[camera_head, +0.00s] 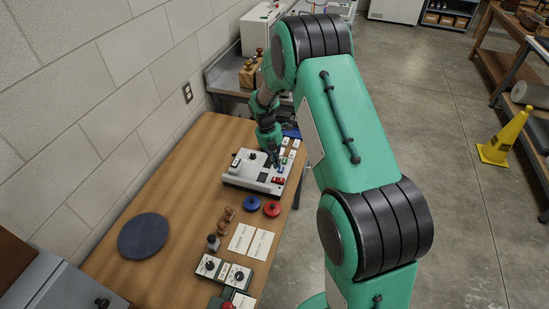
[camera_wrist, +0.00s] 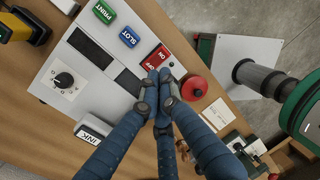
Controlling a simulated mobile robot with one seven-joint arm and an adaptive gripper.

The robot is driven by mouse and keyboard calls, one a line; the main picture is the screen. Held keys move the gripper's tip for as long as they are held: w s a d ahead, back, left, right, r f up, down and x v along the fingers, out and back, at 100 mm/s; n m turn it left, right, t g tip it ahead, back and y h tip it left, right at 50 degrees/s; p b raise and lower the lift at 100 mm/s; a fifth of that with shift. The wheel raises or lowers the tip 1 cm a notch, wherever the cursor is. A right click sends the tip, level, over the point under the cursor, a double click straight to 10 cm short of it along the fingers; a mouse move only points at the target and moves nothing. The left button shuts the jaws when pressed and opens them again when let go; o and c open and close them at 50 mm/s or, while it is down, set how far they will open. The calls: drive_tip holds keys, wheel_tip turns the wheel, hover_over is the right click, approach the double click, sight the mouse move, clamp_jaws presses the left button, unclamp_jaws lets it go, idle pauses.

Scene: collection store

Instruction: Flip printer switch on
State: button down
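The printer is a white box (camera_head: 240,180) on the wooden table, with a black dial, dark slots and coloured parts on top. In the wrist view its white panel (camera_wrist: 88,82) carries a red ON switch (camera_wrist: 157,56), a blue SLOT button (camera_wrist: 129,37), a green PRINT button (camera_wrist: 104,13) and a white INK part (camera_wrist: 92,129). My gripper (camera_wrist: 158,75) has its fingertips together at the near end of the red switch, partly covering it. I cannot tell whether they touch it. In the head view my gripper (camera_head: 273,160) is above the printer's right side.
A blue disc (camera_head: 251,203) and a red disc (camera_head: 272,208) lie close in front of the printer. White cards (camera_head: 250,241), small brown pieces (camera_head: 227,215) and a box with dials (camera_head: 222,272) are nearer. A dark round mat (camera_head: 143,235) lies left. The wall borders the table's left.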

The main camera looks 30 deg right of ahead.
sight(278, 180)
drive_tip(key=f, duration=0.5)
drive_tip(key=s+d+f+b, duration=0.1)
drive_tip(key=f, duration=0.1)
drive_tip(key=shift+f, duration=0.25)
drive_tip(key=shift+s+f, duration=0.1)
drive_tip(key=shift+s+d+f+p, duration=0.15)
drive_tip(key=shift+s+f+p, duration=0.1)
drive_tip(key=shift+p, duration=0.6)
drive_tip(key=shift+f, duration=0.2)
drive_tip(key=shift+w+a+f, duration=0.1)
drive_tip(key=shift+w+a, duration=0.4)
drive_tip(key=shift+a, duration=0.1)
